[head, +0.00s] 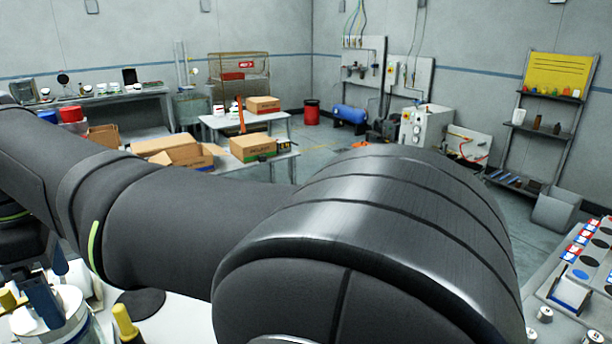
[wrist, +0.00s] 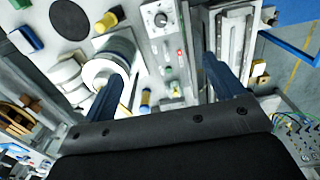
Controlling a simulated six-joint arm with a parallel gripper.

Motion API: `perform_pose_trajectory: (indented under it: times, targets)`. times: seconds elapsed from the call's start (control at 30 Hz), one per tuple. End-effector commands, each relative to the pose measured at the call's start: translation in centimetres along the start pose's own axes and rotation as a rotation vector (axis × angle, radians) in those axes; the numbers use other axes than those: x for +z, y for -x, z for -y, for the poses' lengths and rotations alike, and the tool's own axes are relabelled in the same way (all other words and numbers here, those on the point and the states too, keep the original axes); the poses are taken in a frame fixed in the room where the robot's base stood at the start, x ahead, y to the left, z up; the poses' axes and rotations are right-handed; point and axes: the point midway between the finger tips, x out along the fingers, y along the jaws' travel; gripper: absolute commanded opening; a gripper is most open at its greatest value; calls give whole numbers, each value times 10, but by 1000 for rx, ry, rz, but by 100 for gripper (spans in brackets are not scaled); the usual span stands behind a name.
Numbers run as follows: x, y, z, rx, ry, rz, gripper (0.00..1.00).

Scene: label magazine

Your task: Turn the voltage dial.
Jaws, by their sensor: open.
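A round grey dial (wrist: 161,19) with marks around it sits on a pale panel (wrist: 157,42) at the top middle of the wrist view. I take it to be the voltage dial, but its label is too small to read. My gripper (wrist: 161,72) is open, with its two dark blue fingers wide apart and nothing between them. The dial lies beyond the fingertips in the picture, apart from them.
A small red light (wrist: 179,52) shows on the panel below the dial. A white cylinder (wrist: 106,68) stands close to the left finger, with a yellow-topped item (wrist: 106,22) above it. A pale metal frame (wrist: 233,40) stands by the right finger. A label rack (head: 585,262) is at right.

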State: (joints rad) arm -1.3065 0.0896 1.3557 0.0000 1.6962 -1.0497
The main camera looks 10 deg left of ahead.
Motion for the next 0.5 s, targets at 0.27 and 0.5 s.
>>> perform_pose_trajectory:
  times: [0.27,0.5]
  targets:
    - [1,-2,-1,-4,-29,-2,54]
    - [11,-18,-7,-58,-418,-32,54]
